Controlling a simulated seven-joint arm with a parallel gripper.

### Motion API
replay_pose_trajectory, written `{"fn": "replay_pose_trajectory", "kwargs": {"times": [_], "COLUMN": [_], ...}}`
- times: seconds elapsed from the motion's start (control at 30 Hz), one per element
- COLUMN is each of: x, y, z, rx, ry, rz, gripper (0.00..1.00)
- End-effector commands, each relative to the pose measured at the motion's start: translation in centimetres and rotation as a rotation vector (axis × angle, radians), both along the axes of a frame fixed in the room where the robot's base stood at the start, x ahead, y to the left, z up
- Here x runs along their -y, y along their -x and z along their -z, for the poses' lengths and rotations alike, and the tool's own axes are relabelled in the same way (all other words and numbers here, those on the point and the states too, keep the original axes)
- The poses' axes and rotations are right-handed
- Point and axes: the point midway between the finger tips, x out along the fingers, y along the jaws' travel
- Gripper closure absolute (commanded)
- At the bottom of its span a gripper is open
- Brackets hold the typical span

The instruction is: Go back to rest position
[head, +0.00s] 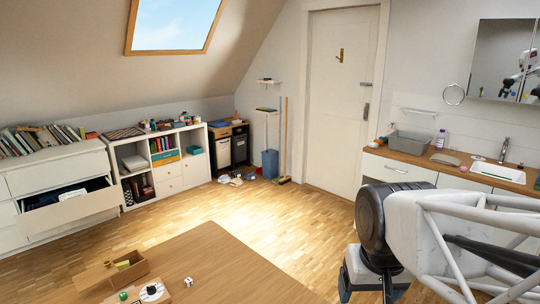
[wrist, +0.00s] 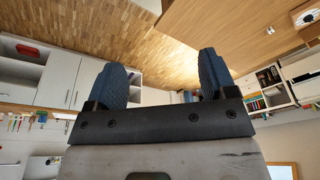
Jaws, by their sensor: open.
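My gripper (head: 366,290) hangs at the lower right of the head view, over the floor to the right of the wooden table (head: 225,270). In the wrist view, its two blue-grey fingers (wrist: 162,68) stand wide apart with nothing between them. The wrist view looks upside down, with the floor at the top. My arm covers part of the floor and the counter front at the right. An open drawer (head: 92,208) juts from the white dresser at the left, with dark and white things inside. My gripper is far from it.
On the table are an open wooden box (head: 128,276), a round black-and-white object (head: 152,291) and a small die-like cube (head: 188,281). A white shelf unit (head: 197,170) stands at the back. A counter with a sink (head: 497,170) lies at the right. The middle floor is clear.

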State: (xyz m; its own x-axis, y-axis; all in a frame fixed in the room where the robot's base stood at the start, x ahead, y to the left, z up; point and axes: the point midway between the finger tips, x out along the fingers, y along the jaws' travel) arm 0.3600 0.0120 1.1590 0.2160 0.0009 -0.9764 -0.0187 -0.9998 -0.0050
Motion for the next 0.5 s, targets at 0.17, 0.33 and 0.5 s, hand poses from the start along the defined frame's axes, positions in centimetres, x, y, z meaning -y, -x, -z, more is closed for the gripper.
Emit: {"fn": "replay_pose_trajectory", "kwargs": {"times": [0.17, 0.33, 0.5], "x": [1.1, 1.6, 1.6], "y": [2.9, 4.2, 4.5], "z": [1.3, 2.0, 2.1], "rx": [0.01, 0.014, 0.015], "ry": [0.007, 0.01, 0.011], "rz": [0.004, 0.002, 0.002], "gripper": [0.22, 0.22, 0.22]}}
